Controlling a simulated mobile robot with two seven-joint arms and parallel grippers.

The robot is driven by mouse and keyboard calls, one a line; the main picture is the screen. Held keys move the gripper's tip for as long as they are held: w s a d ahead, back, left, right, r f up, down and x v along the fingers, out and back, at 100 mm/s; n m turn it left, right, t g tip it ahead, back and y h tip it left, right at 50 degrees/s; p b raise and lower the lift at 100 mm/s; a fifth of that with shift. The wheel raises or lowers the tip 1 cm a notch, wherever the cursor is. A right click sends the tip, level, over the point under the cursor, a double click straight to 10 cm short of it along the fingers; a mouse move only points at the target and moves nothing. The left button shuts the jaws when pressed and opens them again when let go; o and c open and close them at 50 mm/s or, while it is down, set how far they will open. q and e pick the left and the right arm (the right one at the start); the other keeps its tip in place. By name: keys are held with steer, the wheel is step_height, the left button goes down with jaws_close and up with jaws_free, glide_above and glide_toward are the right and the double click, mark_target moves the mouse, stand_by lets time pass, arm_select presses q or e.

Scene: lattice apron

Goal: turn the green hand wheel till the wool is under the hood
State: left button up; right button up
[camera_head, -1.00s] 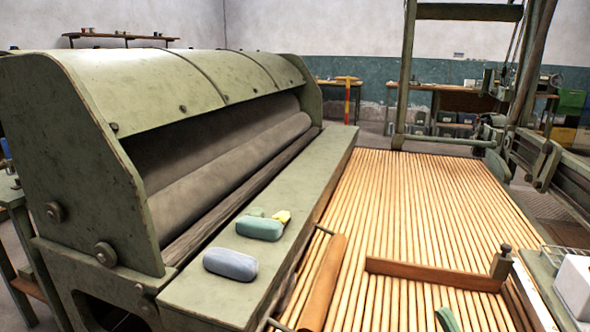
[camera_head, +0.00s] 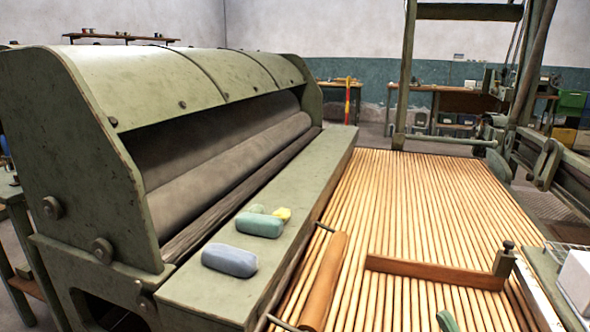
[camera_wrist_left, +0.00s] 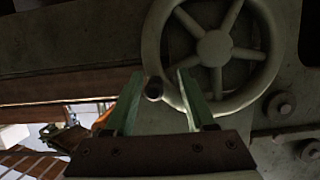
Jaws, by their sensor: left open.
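The hand wheel (camera_wrist_left: 214,48), dull grey-green with spokes and a round hub, fills the upper part of the left wrist view. Its dark knob (camera_wrist_left: 154,88) stands at the left side of the rim. My left gripper (camera_wrist_left: 159,76) is open, its two green fingers on either side of the knob; I cannot tell whether they touch it. In the head view the green hood (camera_head: 160,85) curves over dark rollers (camera_head: 225,165) at the left. No loose wool can be clearly made out on the wooden slats of the lattice (camera_head: 430,200).
A blue-grey (camera_head: 229,260), a green (camera_head: 259,225) and a yellow lump (camera_head: 282,214) lie on the machine's flat ledge (camera_head: 300,200). A brown wooden bar (camera_head: 430,272) lies across the slats. A white box (camera_head: 576,280) stands at the right edge.

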arm_select(q)
steer(key=shift+r, duration=0.1)
steer(key=shift+s+p, duration=0.35)
steer(key=shift+s, duration=0.1)
steer(key=s+a+p, duration=0.2)
steer(key=s, duration=0.4)
steer(key=shift+s+a, duration=0.15)
steer(key=shift+s, duration=0.15)
